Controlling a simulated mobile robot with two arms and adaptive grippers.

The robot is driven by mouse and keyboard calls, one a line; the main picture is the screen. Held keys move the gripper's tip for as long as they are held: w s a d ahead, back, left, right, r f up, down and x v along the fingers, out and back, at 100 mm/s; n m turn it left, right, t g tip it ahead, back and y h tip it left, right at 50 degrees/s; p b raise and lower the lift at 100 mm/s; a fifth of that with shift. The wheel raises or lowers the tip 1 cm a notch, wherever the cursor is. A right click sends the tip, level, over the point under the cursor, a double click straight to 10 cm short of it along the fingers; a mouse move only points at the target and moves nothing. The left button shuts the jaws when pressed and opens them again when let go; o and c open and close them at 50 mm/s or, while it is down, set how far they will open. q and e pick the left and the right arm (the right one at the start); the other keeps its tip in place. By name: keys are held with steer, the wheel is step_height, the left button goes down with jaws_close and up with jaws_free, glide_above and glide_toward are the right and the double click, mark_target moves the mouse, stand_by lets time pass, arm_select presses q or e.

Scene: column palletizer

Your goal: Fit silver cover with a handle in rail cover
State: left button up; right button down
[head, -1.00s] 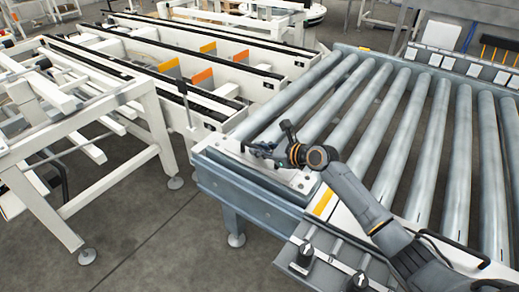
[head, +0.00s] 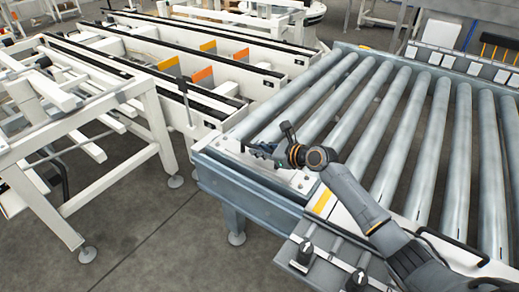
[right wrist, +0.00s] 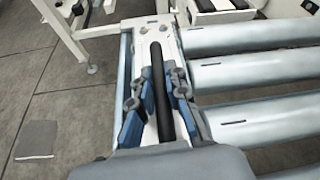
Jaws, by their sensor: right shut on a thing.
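The silver cover (right wrist: 148,38) is a pale, narrow plate with round bolt-like spots, lying along the end rail of the roller conveyor. Its black bar handle (right wrist: 160,85) runs lengthwise between my fingers in the right wrist view. My right gripper (right wrist: 154,100), with blue finger pads on both sides of the bar, is shut on the handle. In the head view the right gripper (head: 262,150) is at the conveyor's near left corner, over the pale cover (head: 287,181). The fingers and wrist hide part of the cover. I cannot tell whether it sits fully in the rail cover. My left gripper is not in view.
The grey conveyor rollers (head: 385,140) lie to the right of my gripper. White conveyor frames (head: 150,115) stand at the left. Control knobs (head: 305,252) sit on the conveyor's front edge near my right arm. Grey floor (head: 150,225) is open at the lower left.

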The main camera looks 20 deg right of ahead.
steer(key=shift+r, duration=0.1)
steer(key=c, duration=1.3)
jaws_free()
steer(key=shift+o, duration=0.2)
steer(key=shift+s+f, duration=0.1)
steer(key=shift+f, duration=0.25)
step_height(320, 180, up, 10)
steer(key=shift+r, duration=0.25)
